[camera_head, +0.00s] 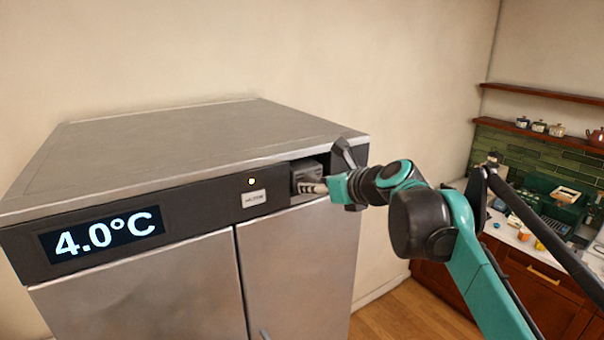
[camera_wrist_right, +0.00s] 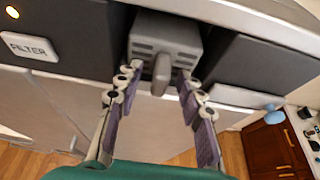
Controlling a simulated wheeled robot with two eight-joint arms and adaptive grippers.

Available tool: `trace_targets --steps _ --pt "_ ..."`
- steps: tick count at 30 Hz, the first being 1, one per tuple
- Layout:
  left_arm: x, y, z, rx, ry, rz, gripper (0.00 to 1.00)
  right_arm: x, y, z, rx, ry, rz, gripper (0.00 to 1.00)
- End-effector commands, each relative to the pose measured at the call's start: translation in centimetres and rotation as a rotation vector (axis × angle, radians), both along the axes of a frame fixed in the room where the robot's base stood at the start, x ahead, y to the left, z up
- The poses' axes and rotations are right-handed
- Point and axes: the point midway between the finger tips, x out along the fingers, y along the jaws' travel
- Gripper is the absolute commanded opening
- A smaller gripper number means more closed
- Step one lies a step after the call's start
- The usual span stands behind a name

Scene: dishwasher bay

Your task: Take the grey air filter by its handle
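The grey air filter (camera_wrist_right: 165,38) sits in an opening of the dark front panel, with slots on its face and a handle (camera_wrist_right: 161,75) sticking out. It also shows in the head view (camera_head: 306,171), partly hidden by my gripper. My right gripper (camera_wrist_right: 158,80) has its fingers apart, one on each side of the handle, with visible gaps. In the head view my right gripper (camera_head: 318,188) is at the panel's right end, in front of the filter. My left gripper is in neither view.
The steel cabinet (camera_head: 160,145) has a display (camera_head: 103,235) reading 4.0°C and a label (camera_head: 253,198), which reads FILTER in the wrist view. A counter (camera_head: 515,235) with small items and wall shelves (camera_head: 545,132) stands at the right.

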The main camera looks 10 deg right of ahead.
Motion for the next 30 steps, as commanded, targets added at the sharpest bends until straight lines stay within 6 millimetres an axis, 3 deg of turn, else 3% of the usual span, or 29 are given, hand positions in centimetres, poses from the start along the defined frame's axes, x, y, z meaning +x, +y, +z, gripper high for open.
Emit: trace_targets --steps 2,3,7,19,25,30 --pt "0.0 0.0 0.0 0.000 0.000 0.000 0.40 0.0 0.0 0.0 0.000 0.000 0.000 0.38" --pt "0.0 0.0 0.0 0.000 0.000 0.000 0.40 0.0 0.0 0.0 -0.001 0.000 0.000 0.33" --pt "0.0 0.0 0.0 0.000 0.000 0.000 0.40 0.0 0.0 0.0 -0.001 0.000 0.000 0.00" --pt "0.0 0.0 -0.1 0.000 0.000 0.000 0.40 0.0 0.0 0.1 -0.001 0.001 0.000 0.00" --pt "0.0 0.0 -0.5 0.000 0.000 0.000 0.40 0.0 0.0 1.4 -0.001 0.000 0.000 0.00" --pt "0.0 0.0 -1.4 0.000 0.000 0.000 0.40 -3.2 -1.3 1.3 0.000 0.000 -0.003 0.00"
